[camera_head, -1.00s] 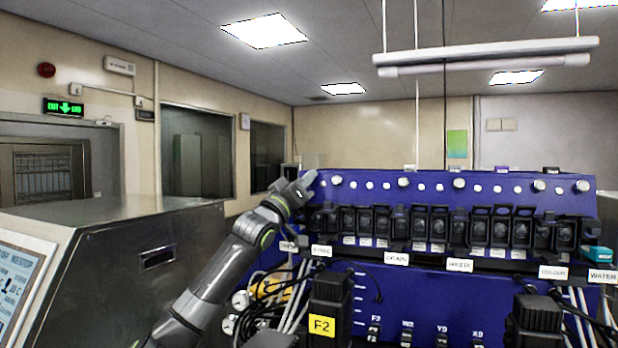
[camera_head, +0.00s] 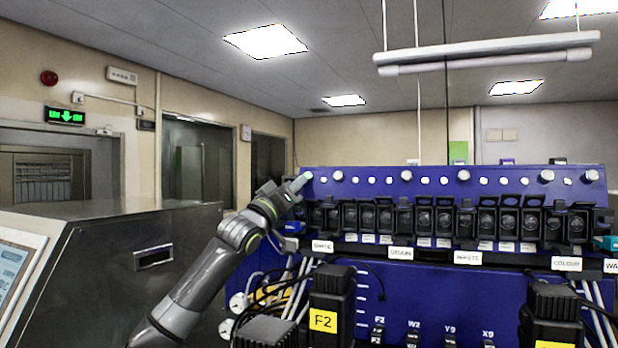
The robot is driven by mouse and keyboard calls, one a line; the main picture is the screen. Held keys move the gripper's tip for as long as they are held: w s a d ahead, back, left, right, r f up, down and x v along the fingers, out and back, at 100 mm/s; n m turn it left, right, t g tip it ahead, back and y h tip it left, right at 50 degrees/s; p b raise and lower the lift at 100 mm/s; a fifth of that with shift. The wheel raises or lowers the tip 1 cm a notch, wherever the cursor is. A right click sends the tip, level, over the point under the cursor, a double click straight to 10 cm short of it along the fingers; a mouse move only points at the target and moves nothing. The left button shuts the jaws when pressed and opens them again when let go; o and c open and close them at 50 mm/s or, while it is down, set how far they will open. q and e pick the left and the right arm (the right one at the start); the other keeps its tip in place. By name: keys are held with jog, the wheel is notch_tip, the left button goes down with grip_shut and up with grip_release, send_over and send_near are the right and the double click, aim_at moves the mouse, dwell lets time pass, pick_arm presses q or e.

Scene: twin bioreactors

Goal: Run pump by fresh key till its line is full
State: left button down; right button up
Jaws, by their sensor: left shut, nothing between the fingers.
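A row of round white keys (camera_head: 463,175) runs along the top of the blue pump panel (camera_head: 400,181). I cannot read which key is the fresh one. My left gripper (camera_head: 300,183) is shut and empty, its tip at the panel's top left corner, close by or touching the leftmost key (camera_head: 308,175). Whether that key is pressed cannot be told. Below the keys stands a row of black pump heads (camera_head: 422,220). White labels hang under them, among them a drain label (camera_head: 400,253) and a waste label (camera_head: 468,258). My right gripper is not in view.
A black unit with a yellow F2 tag (camera_head: 331,300) stands in front of the panel, with similar black units beside it. Cables and tubes (camera_head: 270,293) hang at the panel's lower left. A steel cabinet (camera_head: 140,270) with a screen (camera_head: 15,270) fills the left.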

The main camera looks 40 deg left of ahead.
pick_arm(q)
jog(key=shift+s+r, duration=0.1)
jog(key=shift+r, duration=0.05)
jog(key=shift+s+a, duration=0.15)
jog(key=shift+a, duration=0.05)
jog(key=shift+w, duration=0.35)
jog(key=shift+s, duration=0.1)
jog(key=shift+s+d+r+b, duration=0.2)
jog(key=shift+s+d+b, duration=0.1)
jog(key=shift+s+d, duration=0.05)
jog(key=shift+s+d+r+b, duration=0.25)
jog(key=shift+s+d+b, duration=0.05)
jog(key=shift+s+d+r, duration=0.45)
jog(key=shift+d+r, duration=0.05)
jog(key=shift+r, duration=0.05)
